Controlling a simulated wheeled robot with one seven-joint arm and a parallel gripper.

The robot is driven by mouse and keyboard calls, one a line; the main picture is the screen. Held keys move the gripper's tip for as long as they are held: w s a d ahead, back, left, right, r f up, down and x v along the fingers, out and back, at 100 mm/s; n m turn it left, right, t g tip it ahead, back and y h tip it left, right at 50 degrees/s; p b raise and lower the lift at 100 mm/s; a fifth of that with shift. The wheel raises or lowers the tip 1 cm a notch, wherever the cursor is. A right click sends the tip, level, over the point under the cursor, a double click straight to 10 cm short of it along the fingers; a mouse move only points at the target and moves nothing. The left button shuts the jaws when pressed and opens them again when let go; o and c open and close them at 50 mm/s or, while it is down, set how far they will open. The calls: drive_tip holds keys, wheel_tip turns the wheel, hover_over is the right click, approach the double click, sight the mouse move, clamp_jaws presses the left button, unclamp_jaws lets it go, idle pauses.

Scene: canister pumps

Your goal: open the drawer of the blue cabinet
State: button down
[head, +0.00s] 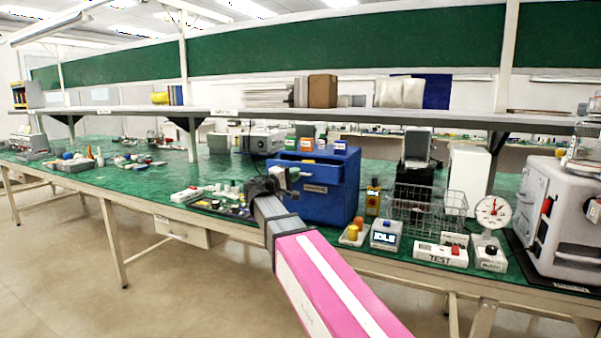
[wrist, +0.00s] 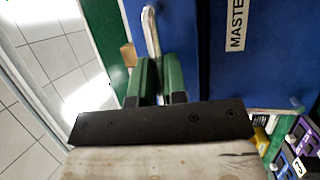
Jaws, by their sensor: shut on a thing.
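The blue cabinet (head: 338,205) stands on the green bench in the middle of the head view, with a labelled front. In the wrist view its blue front (wrist: 262,75) fills the upper right, with a white label reading "MASTE", cut off by the frame edge. A pale metal bar handle (wrist: 151,32) runs down between the green fingers of my gripper (wrist: 157,65). The gripper is shut on this handle. In the head view my gripper (head: 289,178) is at the upper left of the cabinet front.
Small coloured boxes (head: 306,145) stand on the cabinet top. To the right are a wire basket (head: 428,210), a dial scale (head: 492,212) and a large grey machine (head: 565,215). A tray of small parts (head: 232,207) lies to the left. The floor before the bench is clear.

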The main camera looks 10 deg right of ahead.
drive_tip(key=s+a, duration=0.4)
drive_tip(key=s, duration=0.2)
drive_tip(key=shift+s, duration=0.15)
drive_tip(key=c, duration=1.5)
unclamp_jaws()
drive_tip(key=shift+o, duration=0.2)
drive_tip(key=shift+a, duration=0.1)
drive_tip(key=v, duration=1)
drive_tip(key=shift+s+a, duration=0.2)
drive_tip(key=shift+a, duration=0.1)
drive_tip(key=shift+f, duration=0.1)
